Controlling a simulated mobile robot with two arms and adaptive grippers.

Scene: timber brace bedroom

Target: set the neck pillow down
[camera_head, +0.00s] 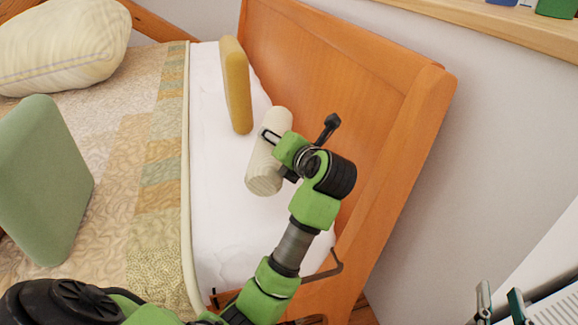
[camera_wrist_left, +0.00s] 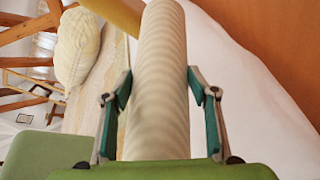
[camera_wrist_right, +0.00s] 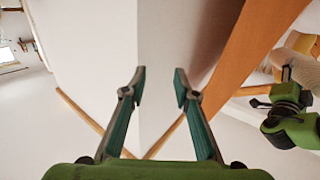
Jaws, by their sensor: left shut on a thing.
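The neck pillow is a cream, ribbed roll (camera_head: 262,180) over the white sheet beside the headboard in the head view; it also fills the middle of the left wrist view (camera_wrist_left: 162,50). My left gripper (camera_wrist_left: 162,95) is shut on it, with one finger on each side. The roll lies slantwise, and I cannot tell whether it touches the sheet or hangs just above it. My right gripper (camera_head: 500,305) is at the lower right, away from the bed. In the right wrist view its fingers (camera_wrist_right: 159,75) are apart with nothing between them.
A yellow cushion (camera_head: 237,85) stands just behind the roll. The orange wooden headboard (camera_head: 340,60) is close on the right. A green cushion (camera_head: 45,185) and a striped pillow (camera_head: 60,45) are on the left. The white sheet (camera_head: 225,235) in front of the roll is clear.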

